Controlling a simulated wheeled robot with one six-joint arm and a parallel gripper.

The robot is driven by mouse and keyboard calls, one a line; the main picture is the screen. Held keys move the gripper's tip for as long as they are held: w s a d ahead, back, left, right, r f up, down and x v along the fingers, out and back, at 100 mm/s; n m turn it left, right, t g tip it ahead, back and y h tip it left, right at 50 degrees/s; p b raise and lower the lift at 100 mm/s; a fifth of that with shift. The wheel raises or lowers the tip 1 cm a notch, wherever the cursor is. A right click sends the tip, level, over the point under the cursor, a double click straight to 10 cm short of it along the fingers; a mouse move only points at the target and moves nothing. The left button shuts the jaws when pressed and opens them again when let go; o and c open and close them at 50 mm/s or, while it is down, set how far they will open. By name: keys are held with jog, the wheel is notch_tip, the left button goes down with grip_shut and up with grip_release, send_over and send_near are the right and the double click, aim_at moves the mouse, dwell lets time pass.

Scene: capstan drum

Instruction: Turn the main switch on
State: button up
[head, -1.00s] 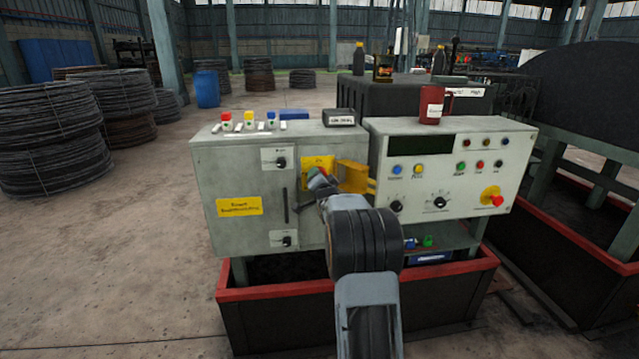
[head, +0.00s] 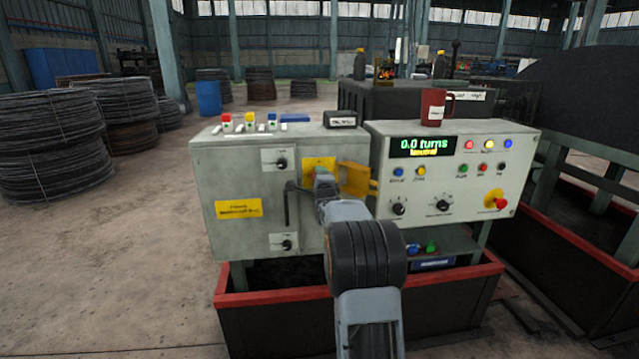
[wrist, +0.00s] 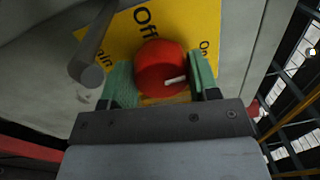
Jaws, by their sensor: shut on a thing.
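The main switch is a round red knob (wrist: 160,68) with a white mark, on a yellow plate (wrist: 128,38) lettered "Off" and "On". In the wrist view its white mark points to the right, roughly toward the "On" side. My gripper (wrist: 161,82) is shut on the knob, with a green-padded finger on each side of it. In the head view my gripper (head: 323,182) is at the yellow plate (head: 320,164) on the grey cabinet (head: 225,170), and hides the knob. The display (head: 423,146) on the right panel is lit and reads "0.0 turns" with a yellow line beneath.
A yellow flap (head: 356,180) stands out just right of the plate. A grey handle bar (head: 288,203) is left of my gripper, and a grey rod (wrist: 90,62) shows close by in the wrist view. A red mug (head: 432,104) stands on the right panel.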

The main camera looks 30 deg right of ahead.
jog(key=shift+r+m, duration=0.15)
jog(key=shift+m, duration=0.45)
jog(key=o, duration=0.9)
jog(key=v, duration=1.3)
jog(key=shift+s+a+b, duration=0.15)
jog(key=shift+s+b, duration=0.15)
